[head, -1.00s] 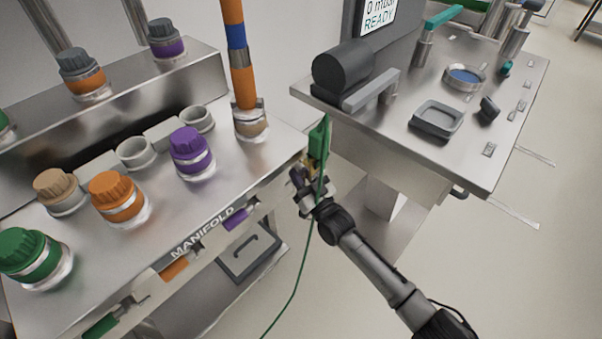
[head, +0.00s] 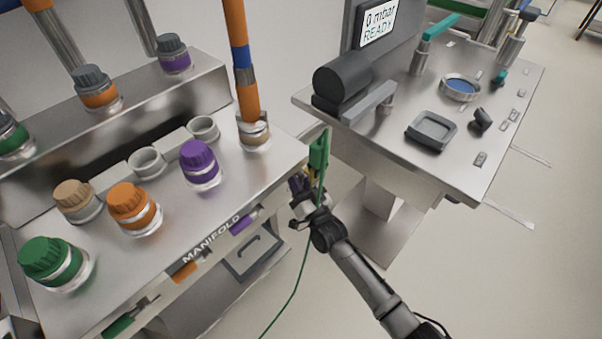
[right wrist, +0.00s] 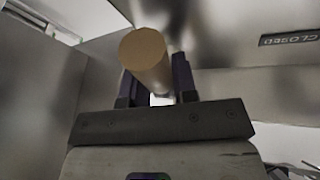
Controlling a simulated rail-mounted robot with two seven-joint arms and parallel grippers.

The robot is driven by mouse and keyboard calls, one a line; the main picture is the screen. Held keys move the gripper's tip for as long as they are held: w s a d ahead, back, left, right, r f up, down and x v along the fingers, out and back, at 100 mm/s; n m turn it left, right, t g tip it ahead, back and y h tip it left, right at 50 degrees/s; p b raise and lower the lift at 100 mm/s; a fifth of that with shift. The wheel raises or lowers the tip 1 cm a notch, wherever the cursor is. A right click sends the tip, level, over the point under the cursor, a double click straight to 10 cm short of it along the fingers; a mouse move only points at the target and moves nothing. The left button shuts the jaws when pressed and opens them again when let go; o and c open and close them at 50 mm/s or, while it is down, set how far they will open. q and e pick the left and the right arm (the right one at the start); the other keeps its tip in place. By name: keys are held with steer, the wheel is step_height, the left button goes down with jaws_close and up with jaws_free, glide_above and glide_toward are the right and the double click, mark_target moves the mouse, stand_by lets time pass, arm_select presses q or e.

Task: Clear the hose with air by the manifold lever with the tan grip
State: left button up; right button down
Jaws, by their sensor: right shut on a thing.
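The tan grip (right wrist: 146,55) of a lever shows in the right wrist view as a round-ended cylinder between my two dark fingers. My right gripper (right wrist: 158,85) is shut on it. In the head view my right gripper (head: 300,185) is at the right end of the manifold's front edge, and the grip is mostly hidden there. The steel manifold (head: 238,190) carries orange (head: 184,271), purple (head: 245,222) and green (head: 118,326) grips along its front. An orange hose with a blue band (head: 238,60) rises from the tan-collared port (head: 254,131). My left gripper is out of view.
A green handheld piece (head: 319,155) with a thin green cable stands close behind my right gripper. Capped ports (head: 198,160) fill the manifold top. A steel bench (head: 400,157) with a READY screen (head: 379,22) stands to the right. A CLOSED label (right wrist: 290,38) shows in the right wrist view.

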steer(key=shift+s+a+r+m+g+h+p, duration=0.15)
steer(key=shift+m+h+p, duration=0.3)
steer(key=shift+m+p, duration=0.55)
steer(key=shift+s+a+r+m+g+h+p, duration=0.15)
steer(key=shift+m+h+p, duration=0.3)
steer(key=shift+m+p, duration=0.5)
steer(key=shift+f+m, duration=0.1)
steer(key=shift+m, duration=0.15)
steer(key=c, duration=0.9)
jaws_free()
steer(key=shift+s, duration=0.1)
steer(key=shift+s+d, duration=0.2)
steer(key=shift+s, duration=0.1)
steer(key=shift+p+v, duration=2.1)
steer(key=shift+v, duration=4.35)
